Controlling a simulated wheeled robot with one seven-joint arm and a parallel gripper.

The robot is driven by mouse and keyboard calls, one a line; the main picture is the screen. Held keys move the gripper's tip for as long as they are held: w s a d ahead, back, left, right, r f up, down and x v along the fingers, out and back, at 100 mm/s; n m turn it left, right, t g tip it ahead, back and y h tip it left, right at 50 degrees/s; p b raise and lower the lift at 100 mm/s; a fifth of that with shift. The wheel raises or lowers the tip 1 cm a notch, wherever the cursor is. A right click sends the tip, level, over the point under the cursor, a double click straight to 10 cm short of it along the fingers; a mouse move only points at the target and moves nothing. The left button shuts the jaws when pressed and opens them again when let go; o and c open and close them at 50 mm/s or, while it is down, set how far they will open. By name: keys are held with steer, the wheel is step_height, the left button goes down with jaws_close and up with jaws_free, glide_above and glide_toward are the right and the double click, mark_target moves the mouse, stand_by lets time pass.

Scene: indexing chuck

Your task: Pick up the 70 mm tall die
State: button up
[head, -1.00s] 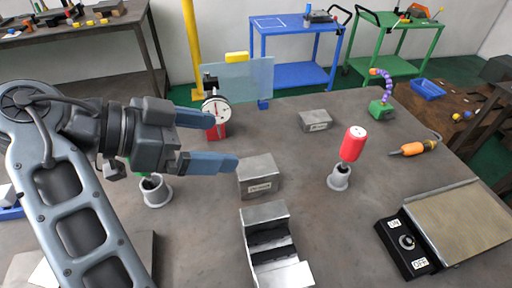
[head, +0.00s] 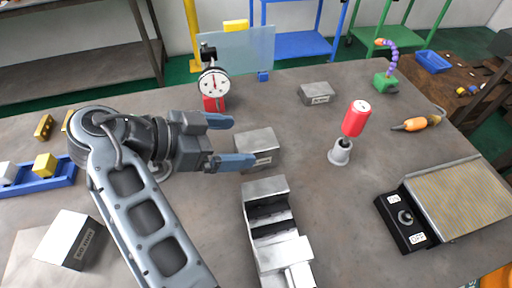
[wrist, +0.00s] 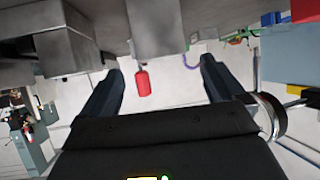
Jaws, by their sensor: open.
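Three grey metal blocks with labels too small to read stand on the bench: one in the middle (head: 258,148), one at the back (head: 316,92), one at the front left (head: 72,238). I cannot tell which of them, if any, is the 70 mm die. My gripper (head: 234,142) is open and empty, its two blue fingers pointing right, at the left side of the middle block. The lower finger overlaps that block in the head view; contact cannot be told. The wrist view shows both fingers (wrist: 158,84) apart with nothing between them close up.
A red-topped tool (head: 355,118) leans in a grey holder (head: 340,152) to the right. A vise-like block (head: 268,208) lies in front. A dial gauge (head: 214,83) stands behind. A flat plate with a black control box (head: 408,222) is at right. A blue tray (head: 40,182) is at left.

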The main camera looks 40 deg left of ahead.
mark_target(253, 141)
steer(key=shift+p+x, duration=0.4)
steer(key=shift+x, duration=1.8)
jaws_close()
steer(key=shift+r, duration=0.1)
